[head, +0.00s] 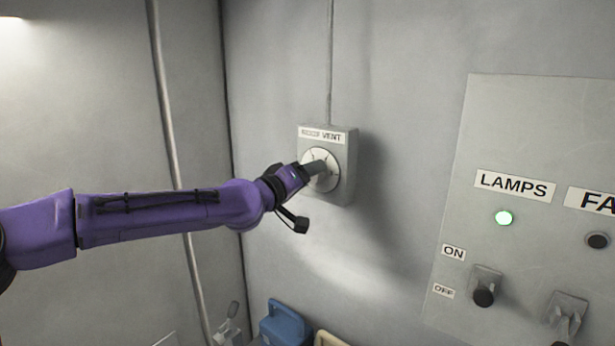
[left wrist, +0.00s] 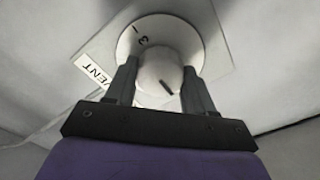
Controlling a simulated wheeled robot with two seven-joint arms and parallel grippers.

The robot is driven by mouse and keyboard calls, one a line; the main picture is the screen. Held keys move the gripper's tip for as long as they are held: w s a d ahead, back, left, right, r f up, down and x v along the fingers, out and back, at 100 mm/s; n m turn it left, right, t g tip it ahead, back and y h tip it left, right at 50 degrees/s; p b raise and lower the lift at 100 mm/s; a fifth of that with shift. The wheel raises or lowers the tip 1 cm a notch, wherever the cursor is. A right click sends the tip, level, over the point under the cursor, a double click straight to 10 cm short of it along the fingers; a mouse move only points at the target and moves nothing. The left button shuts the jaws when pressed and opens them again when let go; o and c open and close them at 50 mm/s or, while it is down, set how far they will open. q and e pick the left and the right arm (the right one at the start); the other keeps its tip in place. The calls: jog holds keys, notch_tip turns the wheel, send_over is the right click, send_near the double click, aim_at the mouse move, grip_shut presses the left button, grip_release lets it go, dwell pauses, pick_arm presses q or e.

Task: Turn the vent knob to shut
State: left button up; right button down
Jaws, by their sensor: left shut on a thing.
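The vent knob is a pale round knob on a round white dial (head: 331,178) on a grey wall box (head: 348,160) labelled VENT. In the left wrist view the knob (left wrist: 160,75) sits between my two fingers and has a dark pointer line. The dial behind it (left wrist: 130,38) shows a 3 and another mark; the rest of its marks are hidden. My left gripper (head: 312,168) reaches the knob from the left and is shut on it; it also shows in the left wrist view (left wrist: 158,88). My right gripper is not in view.
A conduit runs up from the vent box. A blue container (head: 284,322) stands below. The wall around the box is clear.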

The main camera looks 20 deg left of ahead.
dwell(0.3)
pick_arm(q)
jog(key=o, duration=1)
jog(key=shift+o, duration=0.2)
jog(key=p+v, duration=0.1)
jog(key=v, duration=0.9)
jog(key=shift+s+a, duration=0.2)
jog(key=shift+s, duration=0.05)
jog(key=shift+d, duration=0.1)
